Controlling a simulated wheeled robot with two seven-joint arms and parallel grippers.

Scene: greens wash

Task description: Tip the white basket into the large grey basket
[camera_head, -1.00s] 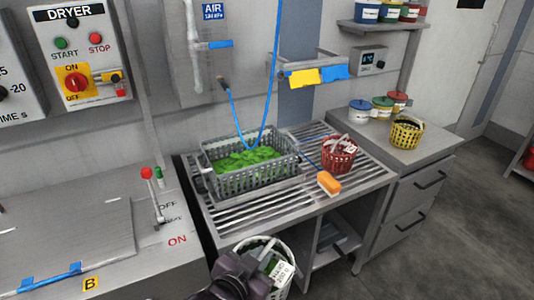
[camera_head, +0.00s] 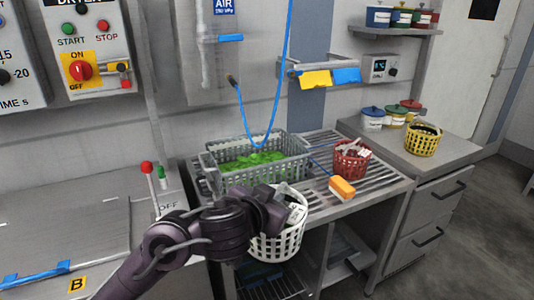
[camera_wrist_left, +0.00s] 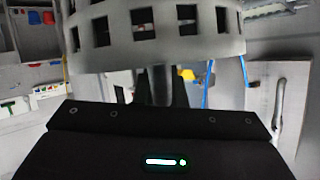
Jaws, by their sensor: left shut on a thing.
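My left gripper (camera_head: 284,208) is shut on the white basket (camera_head: 278,244). It holds the basket roughly upright in front of the slatted rack's near edge, and a pale tag shows at the basket's rim. The basket's contents are mostly hidden by the gripper. The white basket's slotted wall also fills the top of the left wrist view (camera_wrist_left: 155,30). The large grey basket (camera_head: 292,170) stands on the rack just behind the white basket, with green leaves (camera_head: 250,160) inside. My right gripper is not in view.
A red basket (camera_head: 350,160) and an orange-topped brush (camera_head: 342,188) are on the rack (camera_head: 385,188) to the right. A yellow basket (camera_head: 423,141) stands on the right counter. A red-knobbed lever (camera_head: 148,172) stands at left.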

